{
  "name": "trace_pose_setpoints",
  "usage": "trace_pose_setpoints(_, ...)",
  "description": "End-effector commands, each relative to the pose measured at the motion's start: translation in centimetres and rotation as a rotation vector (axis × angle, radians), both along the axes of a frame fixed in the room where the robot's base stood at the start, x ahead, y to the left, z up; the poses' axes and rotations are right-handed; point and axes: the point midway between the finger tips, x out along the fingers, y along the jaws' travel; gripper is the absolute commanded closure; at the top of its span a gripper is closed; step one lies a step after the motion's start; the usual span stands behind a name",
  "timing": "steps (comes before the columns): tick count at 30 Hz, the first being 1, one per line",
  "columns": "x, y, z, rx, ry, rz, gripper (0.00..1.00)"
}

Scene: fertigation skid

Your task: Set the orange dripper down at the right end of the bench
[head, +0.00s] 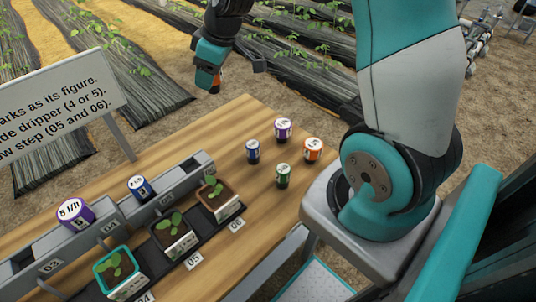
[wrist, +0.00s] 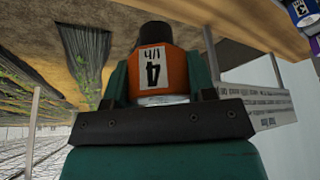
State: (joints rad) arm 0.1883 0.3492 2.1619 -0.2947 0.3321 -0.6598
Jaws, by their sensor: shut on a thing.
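My gripper (head: 212,82) is shut on an orange dripper (head: 216,84), mostly hidden by the fingers in the head view. In the wrist view the orange dripper (wrist: 170,76) sits between teal fingers, its white label reading 4 l/h upside down and its dark end pointing up in the picture. It hangs near the far edge of the wooden bench (head: 235,120), apart from anything there. At the bench's right end stand a purple-topped dripper (head: 283,130), a blue one (head: 252,152), a green one (head: 283,176) and another orange one (head: 312,150).
A grey rail (head: 110,218) holds a purple dripper (head: 75,214) and a blue dripper (head: 139,187). A dark tray (head: 199,228) before it carries potted seedlings. A sign (head: 60,95) stands behind the bench. Bare wood lies left of the standing drippers.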

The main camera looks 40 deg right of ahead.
Motion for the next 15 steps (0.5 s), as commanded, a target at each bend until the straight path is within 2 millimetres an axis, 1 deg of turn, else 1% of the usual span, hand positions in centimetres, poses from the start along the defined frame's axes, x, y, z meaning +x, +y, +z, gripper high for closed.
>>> trace_pose_setpoints(1,-0.1,-0.5,0.6,-0.001,-0.004,0.042,0.73)
trace_pose_setpoints(5,-0.5,-1.0,2.2,-0.002,-0.001,0.136,0.73)
trace_pose_setpoints(8,-0.7,-1.2,2.1,0.000,0.003,0.168,0.73)
trace_pose_setpoints(11,-0.8,-1.2,0.4,0.002,0.009,0.176,0.73)
trace_pose_setpoints(15,-0.9,-1.2,-3.5,0.002,0.013,0.174,0.73)
